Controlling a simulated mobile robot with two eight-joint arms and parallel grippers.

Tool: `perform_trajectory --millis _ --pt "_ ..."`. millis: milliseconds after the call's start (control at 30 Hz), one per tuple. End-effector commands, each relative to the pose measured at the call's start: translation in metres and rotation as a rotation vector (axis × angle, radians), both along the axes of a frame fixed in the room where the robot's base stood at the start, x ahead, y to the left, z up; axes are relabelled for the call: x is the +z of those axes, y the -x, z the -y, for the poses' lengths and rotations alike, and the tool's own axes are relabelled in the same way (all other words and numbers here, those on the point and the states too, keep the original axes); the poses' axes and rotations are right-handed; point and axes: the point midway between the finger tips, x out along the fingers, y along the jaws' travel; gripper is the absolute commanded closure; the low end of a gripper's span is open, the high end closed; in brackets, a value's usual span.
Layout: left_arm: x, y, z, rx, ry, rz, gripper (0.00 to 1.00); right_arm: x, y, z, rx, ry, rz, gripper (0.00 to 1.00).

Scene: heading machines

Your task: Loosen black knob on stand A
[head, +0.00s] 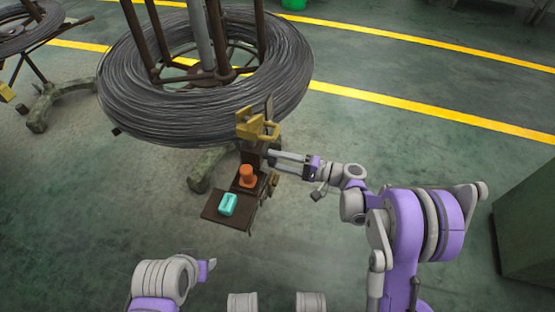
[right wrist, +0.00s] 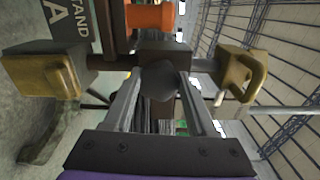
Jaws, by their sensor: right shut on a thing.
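Stand A (head: 203,45) is the brown upright frame inside a large coil of dark wire in the head view. Its "STAND A" label (right wrist: 72,22) shows sideways at the upper left of the right wrist view. The black knob (right wrist: 158,82) is dark and rounded, in front of a dark block on a bar. My right gripper (right wrist: 158,92) has a finger on each side of the knob and is shut on it. In the head view my right gripper (head: 272,158) is beside the post under the yellow fitting, and the knob cannot be made out there. My left gripper is out of view.
Yellow fittings (right wrist: 45,75) (right wrist: 238,78) flank the knob. A small brown shelf (head: 212,213) holds a teal object (head: 228,204), with an orange piece (head: 247,176) behind it. The wire coil (head: 130,100) overhangs close by. A green cabinet (head: 528,225) stands at right; open floor lies between.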

Motion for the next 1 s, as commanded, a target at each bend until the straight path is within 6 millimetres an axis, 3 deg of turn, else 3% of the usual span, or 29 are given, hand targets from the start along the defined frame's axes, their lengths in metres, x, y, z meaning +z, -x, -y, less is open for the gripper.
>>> perform_trajectory --millis 267,300,467,800,1000 --pt "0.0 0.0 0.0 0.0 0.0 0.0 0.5 0.0 0.0 0.001 -0.002 0.001 0.0 0.99" --pt "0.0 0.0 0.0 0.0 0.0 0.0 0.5 0.0 0.0 0.001 -0.002 0.001 0.0 0.41" --pt "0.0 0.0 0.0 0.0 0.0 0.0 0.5 0.0 0.0 0.001 -0.001 0.001 0.0 0.13" --pt "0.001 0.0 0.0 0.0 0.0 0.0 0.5 0.0 0.001 0.003 -0.001 0.0 0.0 0.13" --pt "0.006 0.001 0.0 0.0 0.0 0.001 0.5 0.001 0.009 0.032 -0.005 0.001 0.0 0.13"
